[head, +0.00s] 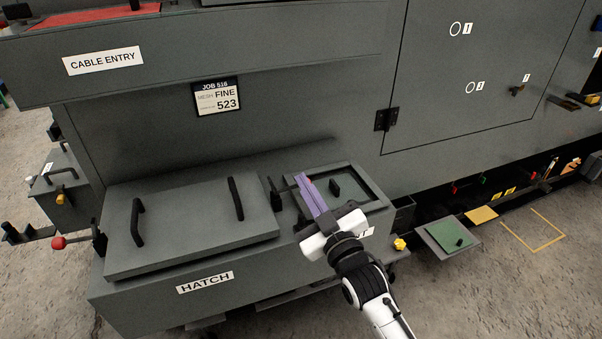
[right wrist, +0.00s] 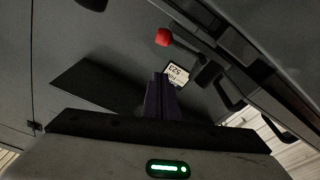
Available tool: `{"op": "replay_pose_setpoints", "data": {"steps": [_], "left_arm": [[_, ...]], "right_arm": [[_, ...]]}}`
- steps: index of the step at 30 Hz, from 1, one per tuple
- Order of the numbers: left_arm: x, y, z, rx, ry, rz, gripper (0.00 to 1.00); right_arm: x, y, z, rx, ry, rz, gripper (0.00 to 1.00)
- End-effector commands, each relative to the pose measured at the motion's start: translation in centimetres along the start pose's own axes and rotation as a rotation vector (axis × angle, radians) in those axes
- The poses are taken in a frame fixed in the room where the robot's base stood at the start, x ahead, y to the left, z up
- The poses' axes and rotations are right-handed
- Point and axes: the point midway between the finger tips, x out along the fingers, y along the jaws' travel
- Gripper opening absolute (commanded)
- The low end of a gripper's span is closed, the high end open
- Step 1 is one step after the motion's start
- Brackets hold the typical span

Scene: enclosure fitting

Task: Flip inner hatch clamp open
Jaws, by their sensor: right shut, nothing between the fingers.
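The inner hatch clamp shows in the head view as a black bracket (head: 275,195) at the right edge of the closed-looking grey hatch lid (head: 185,225). A thin rod runs right from it toward my fingers, with a bit of red showing there. In the right wrist view a red knob (right wrist: 163,37) sits on a dark lever, above and apart from my fingertips in the picture. My right gripper (head: 308,182) is shut and empty, its purple fingers over the framed recess right of the lid; they also show in the right wrist view (right wrist: 158,80). My left gripper is not in view.
Another red-knobbed lever (head: 58,242) stands at the lid's left. The lid carries two black handles (head: 137,222). A black upright piece (head: 335,187) stands in the recess right of my fingers. The enclosure wall with its job label (head: 217,97) rises behind.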

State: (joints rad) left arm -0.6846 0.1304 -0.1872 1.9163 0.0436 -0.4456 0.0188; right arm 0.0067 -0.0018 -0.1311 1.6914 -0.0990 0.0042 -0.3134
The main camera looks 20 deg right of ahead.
Motion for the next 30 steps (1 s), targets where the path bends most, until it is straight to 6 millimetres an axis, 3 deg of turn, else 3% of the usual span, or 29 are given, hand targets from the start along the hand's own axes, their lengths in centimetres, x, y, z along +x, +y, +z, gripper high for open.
{"op": "replay_pose_setpoints", "data": {"steps": [3,9,30], "left_arm": [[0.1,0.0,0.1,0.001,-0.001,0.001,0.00],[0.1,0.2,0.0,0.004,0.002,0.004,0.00],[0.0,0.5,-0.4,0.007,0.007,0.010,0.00]], "right_arm": [[-2.5,0.0,0.0,0.000,0.001,0.000,0.00],[-4.9,0.0,0.0,0.001,0.002,0.000,0.00],[-5.3,0.1,-0.1,0.000,0.004,0.001,0.00]]}}
